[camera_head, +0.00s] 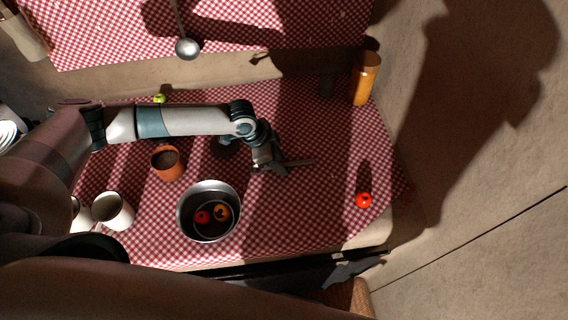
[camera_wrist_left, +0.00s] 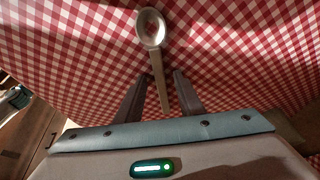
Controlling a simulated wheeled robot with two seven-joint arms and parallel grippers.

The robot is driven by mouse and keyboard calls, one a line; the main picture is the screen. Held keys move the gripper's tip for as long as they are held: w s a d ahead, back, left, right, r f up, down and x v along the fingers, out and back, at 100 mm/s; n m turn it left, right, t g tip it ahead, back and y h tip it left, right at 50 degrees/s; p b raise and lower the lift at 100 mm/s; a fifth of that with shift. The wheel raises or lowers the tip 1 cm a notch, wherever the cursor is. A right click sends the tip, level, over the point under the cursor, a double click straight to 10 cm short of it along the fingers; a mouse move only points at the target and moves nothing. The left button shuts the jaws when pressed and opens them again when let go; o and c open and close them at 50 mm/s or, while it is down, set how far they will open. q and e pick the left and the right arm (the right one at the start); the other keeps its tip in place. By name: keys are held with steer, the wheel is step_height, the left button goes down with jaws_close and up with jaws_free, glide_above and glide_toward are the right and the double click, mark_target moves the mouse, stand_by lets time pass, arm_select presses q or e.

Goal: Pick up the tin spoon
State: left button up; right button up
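The tin spoon (camera_wrist_left: 151,30) shows in the left wrist view, its round bowl at the top over the red checked cloth and its handle running down between my fingers. My left gripper (camera_wrist_left: 161,76) is open, with one finger on each side of the handle and a visible gap. In the head view my left gripper (camera_head: 296,163) is low over the checked table, right of the metal pot; the spoon is hard to make out there. My right gripper is not in view.
A metal pot (camera_head: 181,222) with red and orange fruit stands near the left gripper. A clay cup (camera_head: 167,174) and white mug (camera_head: 122,214) are left. A red tomato (camera_head: 364,200) and amber jar (camera_head: 367,75) are right. A ladle (camera_head: 187,48) lies at the back.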

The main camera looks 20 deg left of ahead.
arm_select(q)
steer(key=shift+c, duration=0.6)
jaws_close()
steer(key=shift+r, duration=0.2)
steer(key=shift+r, duration=0.2)
step_height(320, 180, up, 3)
steer(key=shift+r+b, duration=0.1)
steer(key=shift+b, duration=1.1)
steer(key=s+d+r+b, duration=0.1)
steer(key=d+r, duration=0.2)
steer(key=d, duration=0.2)
steer(key=s+d+r+b, duration=0.1)
steer(key=d+r+b, duration=0.1)
steer(key=d+r, duration=0.2)
steer(key=shift+d+b, duration=0.3)
steer(key=shift+d, duration=0.95)
